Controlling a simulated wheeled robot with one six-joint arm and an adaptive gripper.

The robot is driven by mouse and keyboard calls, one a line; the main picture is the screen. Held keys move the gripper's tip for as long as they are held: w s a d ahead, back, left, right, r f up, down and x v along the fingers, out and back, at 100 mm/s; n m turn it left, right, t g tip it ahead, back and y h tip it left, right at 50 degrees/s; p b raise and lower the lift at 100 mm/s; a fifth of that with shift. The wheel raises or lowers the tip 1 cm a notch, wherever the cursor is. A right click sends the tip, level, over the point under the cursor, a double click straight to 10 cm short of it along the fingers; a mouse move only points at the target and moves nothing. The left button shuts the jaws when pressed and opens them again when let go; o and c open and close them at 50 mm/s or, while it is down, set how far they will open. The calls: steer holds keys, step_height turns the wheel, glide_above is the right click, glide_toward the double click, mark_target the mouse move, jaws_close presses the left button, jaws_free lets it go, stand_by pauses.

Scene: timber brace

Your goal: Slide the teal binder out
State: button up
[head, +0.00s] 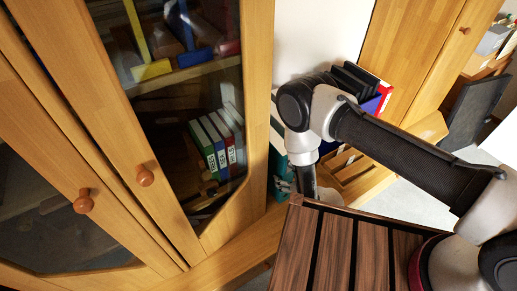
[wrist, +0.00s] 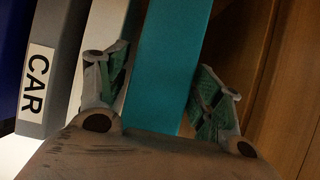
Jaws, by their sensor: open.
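The teal binder (wrist: 168,60) stands upright in the wrist view, its spine running up the middle of the picture. My gripper (wrist: 161,88) is open, with one green-padded finger on each side of the teal spine. The left finger overlaps a pale binder (wrist: 103,25); the right finger is in front of brown wood. I cannot tell whether either finger touches the teal binder.
A grey binder labelled CAR (wrist: 50,65) stands left of the pale one. In the head view, a glass-door cabinet (head: 255,100) is close on the left, a slatted wooden surface (head: 335,250) is in front, and blue and black binders (head: 368,90) stand behind my arm.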

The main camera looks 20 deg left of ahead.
steer(key=shift+v, duration=3.35)
steer(key=shift+d, duration=0.1)
